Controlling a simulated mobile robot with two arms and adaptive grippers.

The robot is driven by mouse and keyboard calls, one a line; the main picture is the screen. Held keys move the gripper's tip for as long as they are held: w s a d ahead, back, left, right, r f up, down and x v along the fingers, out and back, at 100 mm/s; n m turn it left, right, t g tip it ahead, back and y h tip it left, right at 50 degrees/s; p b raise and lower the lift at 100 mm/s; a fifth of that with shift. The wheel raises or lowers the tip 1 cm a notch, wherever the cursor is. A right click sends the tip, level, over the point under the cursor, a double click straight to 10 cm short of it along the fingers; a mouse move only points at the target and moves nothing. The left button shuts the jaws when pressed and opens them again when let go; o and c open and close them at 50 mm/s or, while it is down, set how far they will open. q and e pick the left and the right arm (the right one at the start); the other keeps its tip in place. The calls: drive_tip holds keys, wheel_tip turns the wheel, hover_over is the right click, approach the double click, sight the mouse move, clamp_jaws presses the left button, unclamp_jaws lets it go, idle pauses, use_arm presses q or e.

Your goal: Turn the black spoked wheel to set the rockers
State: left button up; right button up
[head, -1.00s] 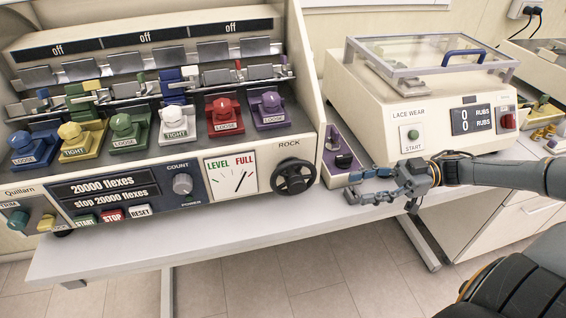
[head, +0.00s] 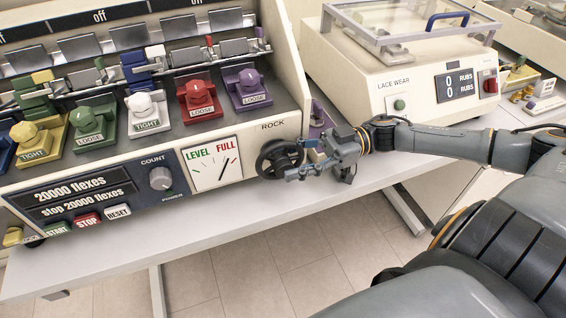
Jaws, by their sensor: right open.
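The black spoked wheel (head: 270,160) sits on the front right of the flex machine, under the word ROCK. My right gripper (head: 296,160) is open at the wheel's right side, with its fingers pointing left toward the rim. I cannot tell whether the fingers touch the rim. The dial (head: 212,162) marked LEVEL and FULL is left of the wheel, its needle pointing up and right. Several coloured clamps, such as the red one (head: 199,97) and the purple one (head: 247,88), stand in a row above. My left gripper is not in view.
The lace wear machine (head: 375,90) with a clear lid stands to the right. A small purple piece (head: 317,118) stands between the two machines, partly behind my gripper. The pale table's front strip (head: 215,222) is clear. The COUNT knob (head: 160,178) is left of the dial.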

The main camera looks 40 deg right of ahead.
drive_tip(key=shift+w+a, duration=0.1)
drive_tip(key=shift+a, duration=0.5)
drive_tip(key=shift+w+a, duration=0.1)
drive_tip(key=shift+a, duration=0.25)
drive_tip(key=shift+w+f, duration=0.1)
drive_tip(key=c, duration=1)
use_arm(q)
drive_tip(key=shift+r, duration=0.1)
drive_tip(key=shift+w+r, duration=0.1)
